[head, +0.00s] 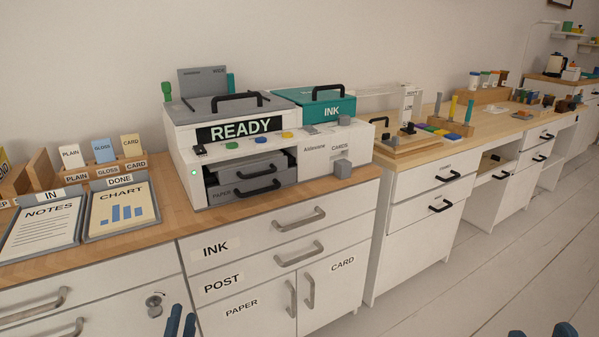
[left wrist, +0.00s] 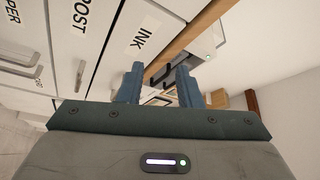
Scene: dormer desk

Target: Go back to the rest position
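My left gripper (head: 182,320) shows only its blue fingertips at the bottom edge of the head view, in front of the drawer and cupboard fronts below the printer. In the left wrist view its two fingers (left wrist: 159,85) stand apart with nothing between them. My right gripper (head: 541,331) shows only two blue fingertips at the bottom right edge of the head view. They are well apart over the floor, with nothing seen between them. The rest of both arms is out of view.
A white printer (head: 240,155) reading READY stands on the wooden desk. A teal INK box (head: 325,107) sits on top. NOTES (head: 44,228) and CHART (head: 122,211) trays lie left. Drawers with bar handles (head: 300,217) front the desk. The floor (head: 480,275) at right is clear.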

